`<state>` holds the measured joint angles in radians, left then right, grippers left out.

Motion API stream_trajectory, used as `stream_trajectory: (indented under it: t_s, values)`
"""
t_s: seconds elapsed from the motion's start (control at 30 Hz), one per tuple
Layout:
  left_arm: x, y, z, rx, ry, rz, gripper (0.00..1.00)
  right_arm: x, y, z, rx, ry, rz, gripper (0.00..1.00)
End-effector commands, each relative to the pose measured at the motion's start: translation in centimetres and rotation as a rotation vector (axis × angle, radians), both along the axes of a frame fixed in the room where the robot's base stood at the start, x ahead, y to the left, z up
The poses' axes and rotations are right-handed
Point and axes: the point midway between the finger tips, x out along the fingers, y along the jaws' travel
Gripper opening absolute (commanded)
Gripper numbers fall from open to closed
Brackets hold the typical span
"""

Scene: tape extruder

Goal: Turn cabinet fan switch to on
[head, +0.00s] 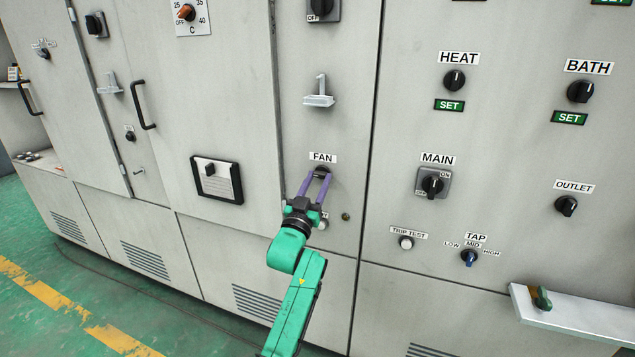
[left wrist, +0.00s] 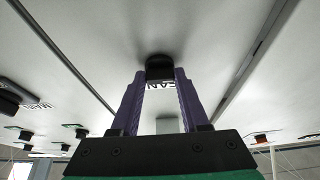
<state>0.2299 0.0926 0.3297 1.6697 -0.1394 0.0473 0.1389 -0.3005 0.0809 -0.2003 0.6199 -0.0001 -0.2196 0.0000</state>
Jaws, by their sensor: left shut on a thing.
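The fan switch is a black knob (head: 322,171) just below the FAN label (head: 322,158) on the grey cabinet. My left gripper (head: 318,176) has its purple fingers around this knob and is shut on it. In the left wrist view the black knob (left wrist: 159,66) sits between the tips of the left gripper (left wrist: 160,76), with the FAN lettering partly visible behind. The fingers and the viewing angle hide the knob's pointer, so I cannot tell its setting. My right gripper is not in view.
Right of the fan switch are the MAIN switch (head: 432,185), HEAT knob (head: 454,80), TRIP TEST button (head: 406,243) and TAP knob (head: 469,258). A white shelf (head: 570,314) juts out at lower right. Black door handles (head: 143,105) stick out on the left.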

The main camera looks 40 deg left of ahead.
Motion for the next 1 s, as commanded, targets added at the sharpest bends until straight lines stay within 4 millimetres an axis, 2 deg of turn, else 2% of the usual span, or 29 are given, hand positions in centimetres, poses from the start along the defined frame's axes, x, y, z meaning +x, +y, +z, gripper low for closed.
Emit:
stream_trajectory:
  t_s: [0.37,1.0]
  values:
    - [-0.1,0.2,0.0,0.179,0.066,0.0,0.0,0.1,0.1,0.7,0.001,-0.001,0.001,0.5]
    - [-0.2,0.6,0.5,0.743,0.262,-0.002,0.0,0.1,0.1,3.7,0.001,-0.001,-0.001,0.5]
